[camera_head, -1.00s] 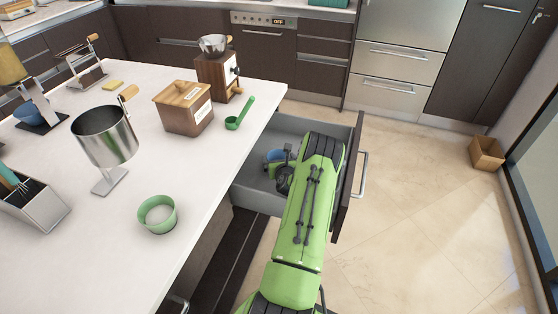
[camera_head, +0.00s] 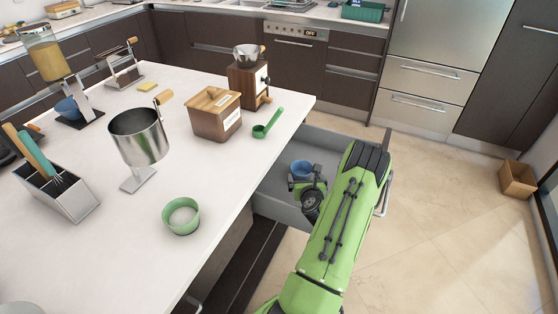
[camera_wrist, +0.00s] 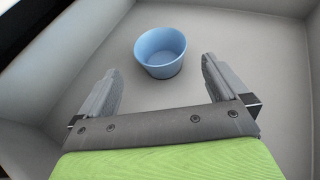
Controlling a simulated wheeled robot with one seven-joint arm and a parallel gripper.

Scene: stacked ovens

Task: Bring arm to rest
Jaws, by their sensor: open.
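My gripper (camera_wrist: 160,92) is open and empty in the wrist view, its two fingers spread wide over the open drawer. A blue cup (camera_wrist: 150,64) stands upright on the drawer floor, ahead of the fingertips and not between them. In the head view, my green arm reaches over the open drawer (camera_head: 284,205) at the island's side. The blue cup (camera_head: 301,169) shows just beyond my wrist, and my fingertips are hard to make out there.
The white island counter (camera_head: 228,165) borders the drawer on the left. Floor to the right is clear up to a cardboard box (camera_head: 517,180).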

